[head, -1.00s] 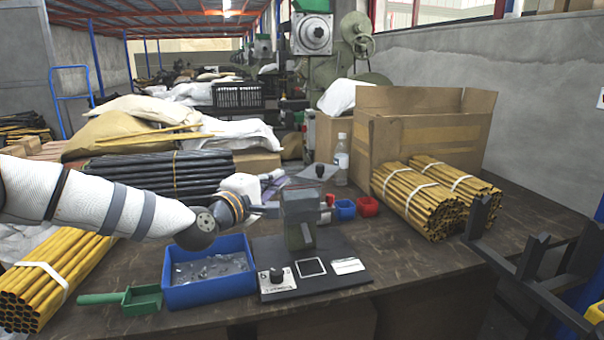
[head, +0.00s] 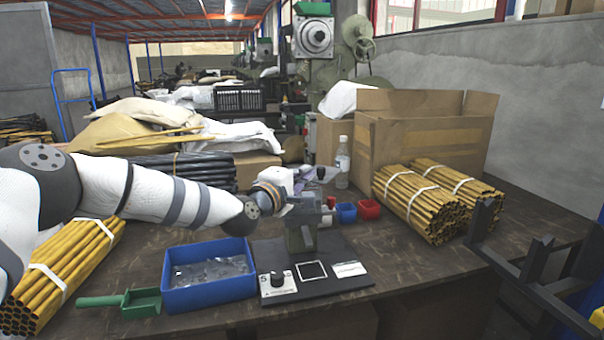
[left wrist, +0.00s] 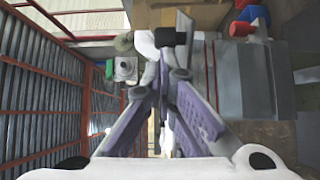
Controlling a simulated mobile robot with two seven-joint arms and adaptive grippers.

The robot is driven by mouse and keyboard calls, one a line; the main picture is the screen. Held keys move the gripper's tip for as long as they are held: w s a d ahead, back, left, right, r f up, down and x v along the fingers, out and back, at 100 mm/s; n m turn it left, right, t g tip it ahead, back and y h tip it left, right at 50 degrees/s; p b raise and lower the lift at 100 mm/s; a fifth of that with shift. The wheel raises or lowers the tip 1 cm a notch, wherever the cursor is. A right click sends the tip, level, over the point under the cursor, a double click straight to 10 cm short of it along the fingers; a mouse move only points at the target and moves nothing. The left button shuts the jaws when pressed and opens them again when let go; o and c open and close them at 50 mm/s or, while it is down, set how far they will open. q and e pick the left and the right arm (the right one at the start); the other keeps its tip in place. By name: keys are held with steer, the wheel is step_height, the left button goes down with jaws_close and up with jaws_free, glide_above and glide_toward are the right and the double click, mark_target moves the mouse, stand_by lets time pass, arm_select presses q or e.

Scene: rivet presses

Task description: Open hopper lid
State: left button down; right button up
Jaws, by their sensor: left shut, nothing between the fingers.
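The hopper (head: 302,222) is a small grey-green box. It stands at the back of a black base plate (head: 345,283) on the bench. Its grey top, where the lid lies, is seen at a shallow angle, and I cannot tell whether the lid is raised. In the left wrist view a grey boxy body (left wrist: 250,80), likely the hopper, is right of the fingers. My left gripper (head: 318,174), with purple fingers, is behind and above the hopper, partly hidden by it. The fingers (left wrist: 172,45) are shut and empty. My right gripper is not in view.
A blue bin (head: 208,292) of small parts and a green scoop (head: 130,302) are left of the plate. Small blue (head: 346,212) and red (head: 369,209) bins, a bottle (head: 342,160), tube bundles (head: 430,200) and a carton (head: 410,150) are to the right. A black rack (head: 530,268) is at far right.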

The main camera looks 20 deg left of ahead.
arm_select(q)
steer(key=shift+d, duration=0.4)
steer(key=shift+d, duration=0.4)
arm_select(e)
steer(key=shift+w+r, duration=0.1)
